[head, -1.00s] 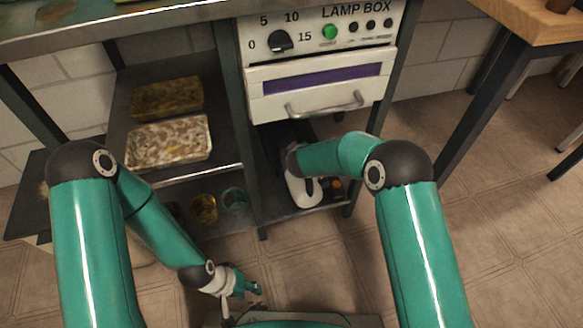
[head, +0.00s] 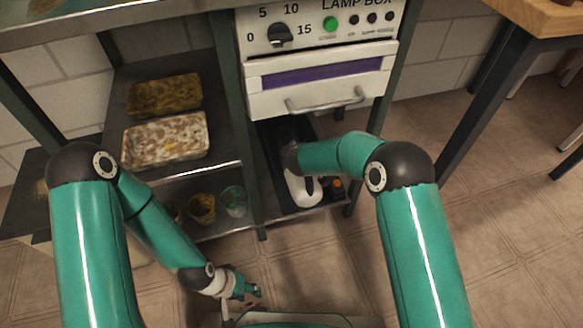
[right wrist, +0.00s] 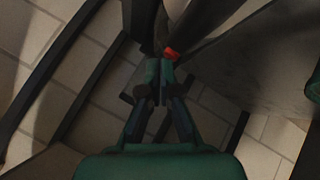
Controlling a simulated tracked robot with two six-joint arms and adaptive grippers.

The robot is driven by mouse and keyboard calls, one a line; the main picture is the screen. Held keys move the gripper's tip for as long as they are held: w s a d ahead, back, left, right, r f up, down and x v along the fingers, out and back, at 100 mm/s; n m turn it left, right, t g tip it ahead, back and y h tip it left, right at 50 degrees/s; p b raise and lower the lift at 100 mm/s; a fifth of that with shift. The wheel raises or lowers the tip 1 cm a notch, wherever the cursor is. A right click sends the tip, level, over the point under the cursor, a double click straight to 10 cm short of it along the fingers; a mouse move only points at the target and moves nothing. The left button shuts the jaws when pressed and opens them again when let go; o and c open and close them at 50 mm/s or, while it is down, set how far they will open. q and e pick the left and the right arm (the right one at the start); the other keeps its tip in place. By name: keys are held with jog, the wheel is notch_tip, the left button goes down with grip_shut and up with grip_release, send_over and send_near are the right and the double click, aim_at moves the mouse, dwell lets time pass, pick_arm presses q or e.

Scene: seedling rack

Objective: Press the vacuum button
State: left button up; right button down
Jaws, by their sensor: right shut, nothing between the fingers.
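In the right wrist view, a small red part (right wrist: 171,54), possibly the vacuum button, sits on a dark, unclear body. My right gripper (right wrist: 160,72) is shut and empty, its fingertips just below the red part in that picture; I cannot tell whether they touch it. In the head view, my right forearm reaches to the lower shelf under the lamp box and the right gripper is hidden. A white object (head: 303,190) with a dark opening shows there, partly covered by my arm. My left gripper (head: 254,291) hangs low over the floor side, away from the shelf; its finger opening is unclear.
The lamp box (head: 318,95) with a green button (head: 330,23) and a drawer handle is above my right forearm. Two trays (head: 165,95) (head: 166,140) and small cups (head: 233,201) stand on shelves at left. A rack post stands between.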

jog(key=shift+f+b, duration=0.15)
jog(key=shift+b, duration=0.2)
dwell(0.4)
jog(key=shift+r, duration=0.6)
jog(key=shift+r+p, duration=1.45)
jog(key=shift+r, duration=1.6)
jog(key=shift+w, duration=0.15)
